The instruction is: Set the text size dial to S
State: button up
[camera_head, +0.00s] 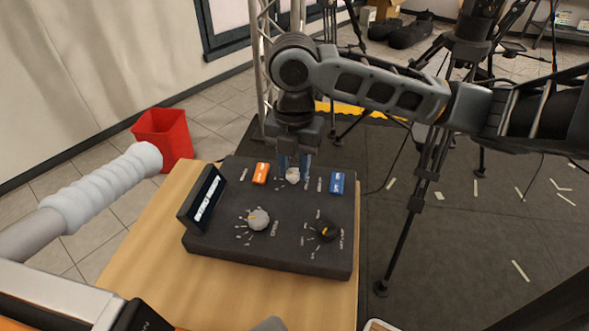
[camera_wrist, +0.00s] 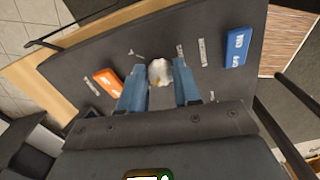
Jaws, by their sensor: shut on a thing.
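A dark control panel (camera_head: 290,254) lies on a wooden table. At its far side a white dial (camera_head: 292,175) stands between an orange block and a blue block. My gripper (camera_head: 294,166) comes down from above with its blue fingers on either side of this dial. In the wrist view the white dial (camera_wrist: 160,70) sits between the fingertips (camera_wrist: 160,84), which are shut on it. An orange mark shows on the dial's lower edge there. Small white labels surround it, but I cannot read them or tell which is S.
A grey-white dial (camera_head: 258,219) and a black dial (camera_head: 327,230) sit nearer on the panel. The orange block (camera_head: 261,173), the blue block (camera_head: 337,183) and a raised display (camera_head: 206,198) flank them. A red bin (camera_head: 164,138) stands behind left; tripod legs stand at right.

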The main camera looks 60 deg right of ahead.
aim_at(294, 171)
jog(key=shift+n+b, duration=0.3)
jog(key=shift+n, duration=0.4)
jog(key=o, duration=1.1)
jog(key=shift+c, duration=0.2)
jog(key=shift+r, duration=3.9)
jog(key=shift+r, duration=0.1)
